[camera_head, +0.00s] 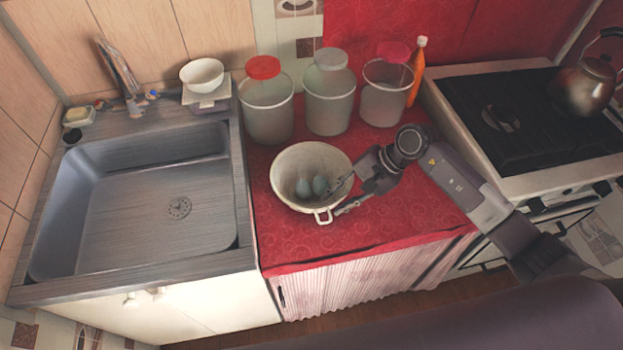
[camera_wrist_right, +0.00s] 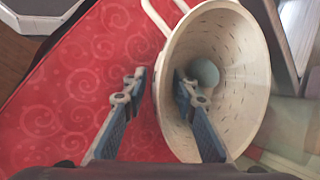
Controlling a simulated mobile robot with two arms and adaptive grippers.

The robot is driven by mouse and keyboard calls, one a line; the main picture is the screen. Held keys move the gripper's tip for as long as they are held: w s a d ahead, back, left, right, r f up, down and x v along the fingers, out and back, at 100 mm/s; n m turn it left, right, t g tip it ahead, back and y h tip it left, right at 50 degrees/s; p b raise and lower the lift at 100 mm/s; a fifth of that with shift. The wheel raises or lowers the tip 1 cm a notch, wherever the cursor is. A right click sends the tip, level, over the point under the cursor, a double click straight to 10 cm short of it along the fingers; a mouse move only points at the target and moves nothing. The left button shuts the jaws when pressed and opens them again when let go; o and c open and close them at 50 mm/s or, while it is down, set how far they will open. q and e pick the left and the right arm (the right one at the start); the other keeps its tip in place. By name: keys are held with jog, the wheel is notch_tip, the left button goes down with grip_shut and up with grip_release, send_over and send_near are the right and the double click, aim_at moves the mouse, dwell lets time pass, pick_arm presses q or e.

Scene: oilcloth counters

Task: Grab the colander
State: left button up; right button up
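The cream colander (camera_head: 290,165) stands on the red oilcloth counter, with a loop handle at its front. In the right wrist view the colander (camera_wrist_right: 240,100) fills the right side. My right gripper (camera_head: 344,196) is at its front right rim, with its fingers spread. In the wrist view the gripper (camera_wrist_right: 158,88) has one finger over the bowl's inside and the other outside over the cloth, with the rim between them and gaps visible. My left gripper is not in view.
Three translucent containers (camera_head: 268,112) and an orange bottle (camera_head: 416,72) stand behind the colander. A sink (camera_head: 140,200) is on the left. A stove (camera_head: 520,110) with a kettle (camera_head: 585,88) is on the right. The red counter (camera_head: 300,240) is clear in front.

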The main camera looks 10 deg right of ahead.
jog(key=shift+d, duration=0.1)
jog(key=shift+c, duration=1.4)
grip_shut()
jog(key=shift+r, duration=0.1)
